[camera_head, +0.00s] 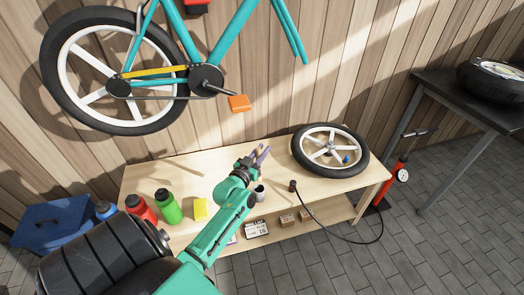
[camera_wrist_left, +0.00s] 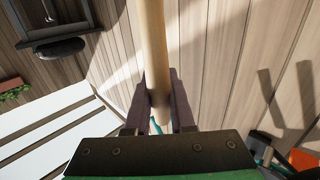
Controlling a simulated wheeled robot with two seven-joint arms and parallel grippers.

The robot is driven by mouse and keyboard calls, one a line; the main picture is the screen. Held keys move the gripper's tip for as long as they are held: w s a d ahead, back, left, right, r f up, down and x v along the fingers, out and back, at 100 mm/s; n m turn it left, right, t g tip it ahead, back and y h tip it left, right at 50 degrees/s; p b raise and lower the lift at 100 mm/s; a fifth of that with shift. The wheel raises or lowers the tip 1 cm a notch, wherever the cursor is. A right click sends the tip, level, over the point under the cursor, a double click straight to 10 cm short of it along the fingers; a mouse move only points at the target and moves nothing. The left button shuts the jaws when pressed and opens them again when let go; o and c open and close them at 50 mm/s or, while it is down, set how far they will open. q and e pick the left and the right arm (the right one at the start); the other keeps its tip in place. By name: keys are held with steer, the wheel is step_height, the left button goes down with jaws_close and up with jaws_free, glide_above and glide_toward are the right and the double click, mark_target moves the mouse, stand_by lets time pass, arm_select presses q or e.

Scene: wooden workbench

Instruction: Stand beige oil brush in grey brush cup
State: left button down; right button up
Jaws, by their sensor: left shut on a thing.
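My left gripper (camera_head: 262,154) is above the back middle of the bench, with its purple fingers pointing up and to the right. In the left wrist view the left gripper (camera_wrist_left: 162,105) is shut on a beige round shaft, the oil brush (camera_wrist_left: 154,50). The shaft runs up out of the top of that view, so its far end is hidden. In the head view I cannot make out the brush clearly. A grey brush cup (camera_head: 260,191) stands on the bench just below and beside my left wrist, partly hidden by my arm. The brush is apart from the cup. My right gripper is not in view.
A spoked wheel (camera_head: 331,168) lies at the bench's right. A black hose end (camera_head: 292,186) stands near the cup. A yellow block (camera_head: 200,210), green bottle (camera_head: 168,206) and red bottle (camera_head: 140,208) are at the left. A bicycle (camera_head: 120,85) hangs above.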

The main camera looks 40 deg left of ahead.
arm_select(q)
step_height(320, 180, down, 10)
steer(key=b, duration=0.8)
steer(key=c, duration=0.7)
jaws_free()
steer(key=s+d, duration=0.1)
steer(key=s, duration=0.8)
steer(key=s+d+p, duration=0.1)
steer(key=s, duration=0.4)
steer(key=shift+s+d, duration=0.1)
steer(key=shift+d, duration=0.2)
